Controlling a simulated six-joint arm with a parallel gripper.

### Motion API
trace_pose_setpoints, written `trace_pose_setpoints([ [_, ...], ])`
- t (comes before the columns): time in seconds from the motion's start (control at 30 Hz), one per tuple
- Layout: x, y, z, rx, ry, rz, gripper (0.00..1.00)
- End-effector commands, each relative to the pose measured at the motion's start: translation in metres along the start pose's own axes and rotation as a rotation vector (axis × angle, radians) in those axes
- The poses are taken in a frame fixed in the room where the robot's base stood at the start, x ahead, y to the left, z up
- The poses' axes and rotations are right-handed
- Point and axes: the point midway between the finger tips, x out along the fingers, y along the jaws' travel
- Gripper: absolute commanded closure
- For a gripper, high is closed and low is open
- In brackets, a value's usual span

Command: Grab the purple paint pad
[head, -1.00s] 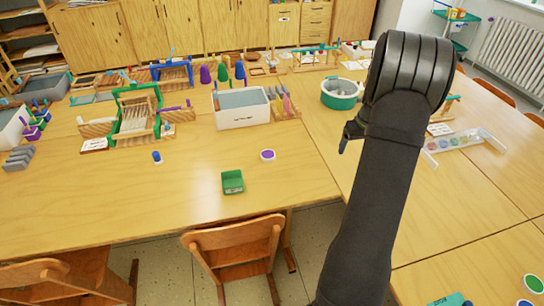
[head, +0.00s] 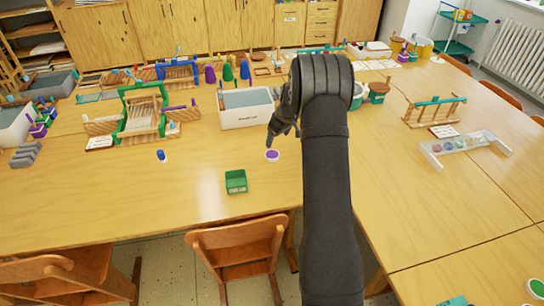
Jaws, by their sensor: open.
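The purple paint pad (head: 272,155) is a small round pad with a pale rim and a purple top. It lies flat on the wooden table (head: 100,205), near the middle of the head view. My gripper (head: 270,137) is open, just above the pad in the picture and left of my dark arm. It appears empty. Its exact height over the table is hard to judge, and part of it is hidden behind my wrist.
A green box (head: 236,182) stands in front of the pad. A small blue item (head: 161,156) lies to the left. A white bin (head: 246,108) stands behind the pad, and a green loom (head: 143,112) is further left. Bare table lies between these things.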

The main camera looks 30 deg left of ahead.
Motion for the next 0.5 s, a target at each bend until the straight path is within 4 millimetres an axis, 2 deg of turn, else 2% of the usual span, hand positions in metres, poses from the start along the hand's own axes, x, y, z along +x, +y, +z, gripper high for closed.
trace_pose_setpoints([
  [0.03, 0.012, 0.000, 0.000, 0.000, -0.001, -0.001, 0.19],
  [0.13, 0.028, -0.001, 0.000, 0.000, -0.001, -0.001, 0.19],
  [0.5, 0.053, -0.003, 0.002, 0.001, -0.001, -0.001, 0.19],
])
